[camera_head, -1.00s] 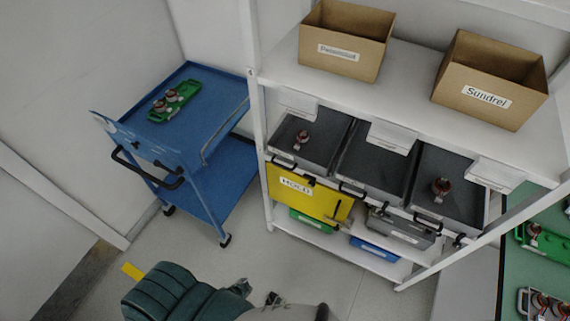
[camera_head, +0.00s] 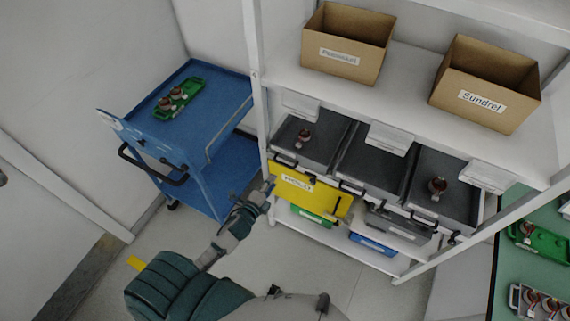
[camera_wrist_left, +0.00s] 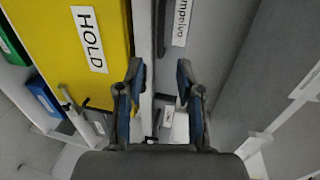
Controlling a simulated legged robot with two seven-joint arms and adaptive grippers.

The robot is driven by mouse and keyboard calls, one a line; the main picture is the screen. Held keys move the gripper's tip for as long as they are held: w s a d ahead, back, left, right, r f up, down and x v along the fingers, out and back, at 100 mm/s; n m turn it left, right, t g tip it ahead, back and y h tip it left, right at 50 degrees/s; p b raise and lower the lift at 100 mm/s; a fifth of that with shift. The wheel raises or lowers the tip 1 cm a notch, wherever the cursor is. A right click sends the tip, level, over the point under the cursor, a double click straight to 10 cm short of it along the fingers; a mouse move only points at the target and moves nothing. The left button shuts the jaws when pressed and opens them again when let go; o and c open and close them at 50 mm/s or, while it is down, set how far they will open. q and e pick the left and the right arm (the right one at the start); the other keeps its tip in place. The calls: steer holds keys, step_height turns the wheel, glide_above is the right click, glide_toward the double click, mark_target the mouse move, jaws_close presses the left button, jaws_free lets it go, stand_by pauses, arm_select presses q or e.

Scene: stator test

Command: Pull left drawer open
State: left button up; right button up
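The left drawer (camera_head: 325,142) is a grey open-topped bin in the shelf's middle row, with a small copper-and-dark part inside. Its dark handle (camera_head: 284,161) is on the front edge, above a yellow panel (camera_head: 318,199) labelled HOLD. My left gripper (camera_head: 270,187) is at the shelf's left front, just below and left of that handle. In the left wrist view the gripper (camera_wrist_left: 158,82) is open, its two blue-padded fingers apart near a grey front and a dark upright bar. Contact cannot be told. My right gripper is not in view.
Two more grey drawers (camera_head: 376,168) sit to the right. A white shelf post (camera_head: 257,95) stands close to my left gripper. A blue cart (camera_head: 205,115) is left of it. Cardboard boxes (camera_head: 345,45) are above; green and blue bins are below. Floor in front is clear.

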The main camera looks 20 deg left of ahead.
mark_target(285, 164)
arm_select(q)
steer(key=x, duration=1.1)
steer(key=shift+w+f, duration=0.1)
steer(key=shift+w, duration=0.2)
jaws_close()
